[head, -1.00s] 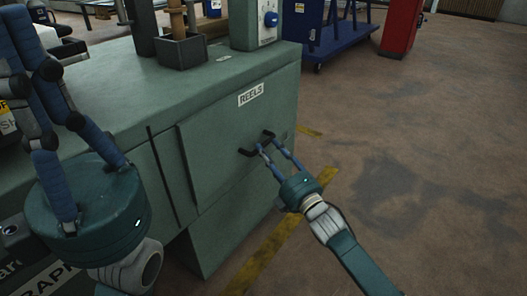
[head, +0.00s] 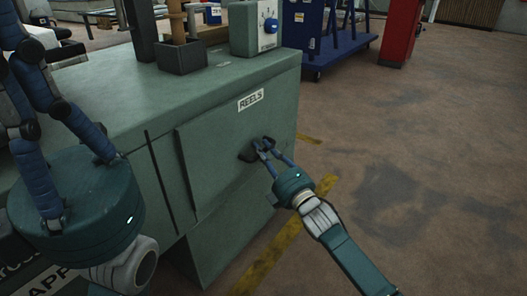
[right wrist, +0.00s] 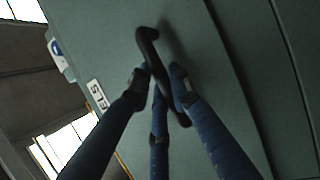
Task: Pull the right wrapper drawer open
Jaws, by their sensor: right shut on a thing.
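The drawer front (head: 210,130) is a green panel labelled REELS on a green cabinet. It sits close against the cabinet face, with no open gap seen. Its dark bar handle (head: 247,153) also shows in the right wrist view (right wrist: 147,36). My right gripper (head: 264,148) is shut on the handle; in the right wrist view its blue fingers (right wrist: 160,84) lie on both sides of the bar. The fingers hide part of the handle. My left gripper (head: 32,55) is raised at the left with its fingers spread and empty, partly cut off by the frame.
A blue cart (head: 325,45) and a red post (head: 400,30) stand behind. The brown floor (head: 410,180) at the right is clear.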

